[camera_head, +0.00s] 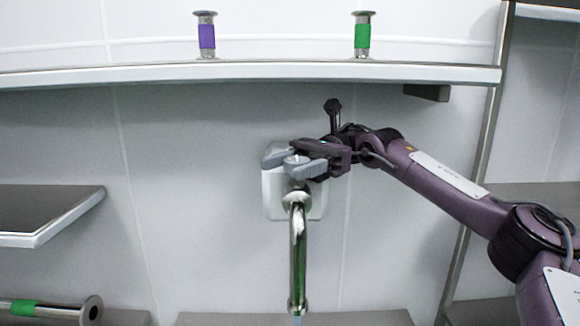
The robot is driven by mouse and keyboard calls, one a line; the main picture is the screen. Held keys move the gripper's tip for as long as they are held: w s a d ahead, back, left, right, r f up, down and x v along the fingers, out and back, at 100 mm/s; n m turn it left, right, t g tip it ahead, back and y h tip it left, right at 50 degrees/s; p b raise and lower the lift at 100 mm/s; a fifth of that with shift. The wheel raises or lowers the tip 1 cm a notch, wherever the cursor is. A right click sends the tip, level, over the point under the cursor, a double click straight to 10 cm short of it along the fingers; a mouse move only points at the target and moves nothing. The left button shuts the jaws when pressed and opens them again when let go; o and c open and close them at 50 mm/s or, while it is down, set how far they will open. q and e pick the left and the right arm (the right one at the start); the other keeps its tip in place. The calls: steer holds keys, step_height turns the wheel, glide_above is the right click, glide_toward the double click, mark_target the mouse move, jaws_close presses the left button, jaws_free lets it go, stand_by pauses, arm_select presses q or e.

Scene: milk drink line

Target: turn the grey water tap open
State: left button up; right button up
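The water tap has a pale square wall plate (272,203) and a shiny curved metal spout (298,250) that points down. My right gripper (288,162) is at the top of the tap, in front of the plate. Its two grey fingers lie on either side of the small silver tap handle (294,159), which is mostly hidden by them. I cannot tell whether the fingers press on it. A small bluish patch shows right under the spout's mouth at the picture's lower edge; it is too small to tell if it is water. My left gripper is out of view.
A long shelf (150,75) runs above the tap and carries a purple-banded metal cylinder (207,36) and a green-banded one (362,36). A shelf (70,215) juts in at left. Another green-banded cylinder (60,310) lies at lower left. Left of the tap is free.

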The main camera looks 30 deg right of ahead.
steer(key=shift+o, duration=0.6)
steer(key=shift+w+d, duration=0.1)
steer(key=shift+d, duration=0.1)
steer(key=b+v, duration=0.2)
steer(key=v, duration=0.5)
steer(key=shift+d, duration=0.15)
